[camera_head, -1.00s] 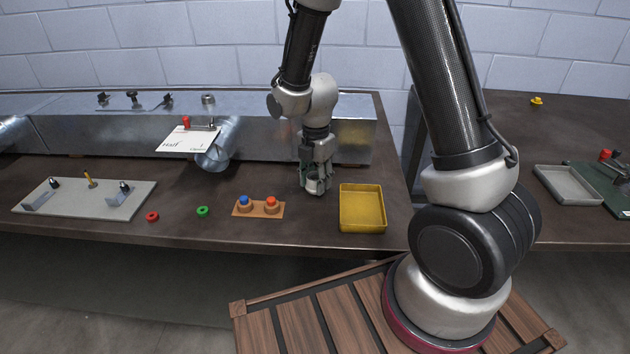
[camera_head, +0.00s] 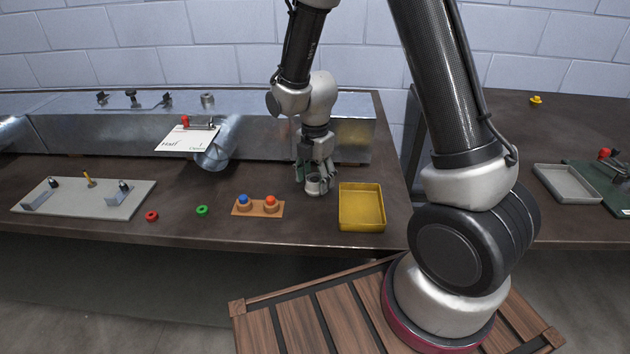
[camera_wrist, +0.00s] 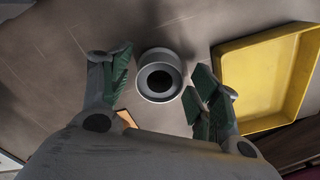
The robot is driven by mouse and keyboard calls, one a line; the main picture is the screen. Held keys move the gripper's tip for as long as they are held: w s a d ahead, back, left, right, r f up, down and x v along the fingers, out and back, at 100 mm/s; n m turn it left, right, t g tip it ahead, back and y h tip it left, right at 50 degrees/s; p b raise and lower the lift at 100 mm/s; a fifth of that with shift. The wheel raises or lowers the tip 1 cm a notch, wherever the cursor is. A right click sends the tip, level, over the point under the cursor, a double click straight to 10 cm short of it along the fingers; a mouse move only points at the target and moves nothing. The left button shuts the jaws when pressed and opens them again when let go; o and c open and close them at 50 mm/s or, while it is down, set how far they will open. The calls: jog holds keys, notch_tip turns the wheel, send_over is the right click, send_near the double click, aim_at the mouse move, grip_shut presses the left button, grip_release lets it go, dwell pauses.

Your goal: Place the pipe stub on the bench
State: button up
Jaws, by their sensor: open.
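The pipe stub (camera_head: 313,185) is a short grey metal ring with a dark bore. It stands upright on the brown bench (camera_head: 180,228), left of the yellow tray. It also shows in the wrist view (camera_wrist: 160,76), seen from above. My gripper (camera_head: 315,178) is directly above and around the stub, fingers pointing down. In the wrist view my gripper (camera_wrist: 160,88) has its green-padded fingers spread wide, with a clear gap on each side of the stub, so they do not touch it.
The yellow tray (camera_head: 343,212) is close on the right. The block with blue and orange-red knobs (camera_head: 258,211) is on the left. A green ring (camera_head: 202,210) and red ring (camera_head: 152,216) lie further left. The metal duct (camera_head: 350,140) stands behind my gripper.

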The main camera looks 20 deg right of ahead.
aim_at(316, 179)
notch_tip(316, 179, up, 11)
jog(key=s+d+r+m+t, duration=0.2)
jog(key=s+d+r+m, duration=0.7)
jog(key=r+m, duration=0.3)
jog(key=s+d+r+m+t, duration=0.1)
jog(key=s+d+r+m, duration=0.1)
jog(key=s+m, duration=0.4)
jog(key=s+d+r+m+t, duration=0.1)
jog(key=s+d+r+m, duration=0.1)
jog(key=s+m, duration=0.4)
jog(key=shift+d+r, duration=0.2)
jog(key=shift+d, duration=0.35)
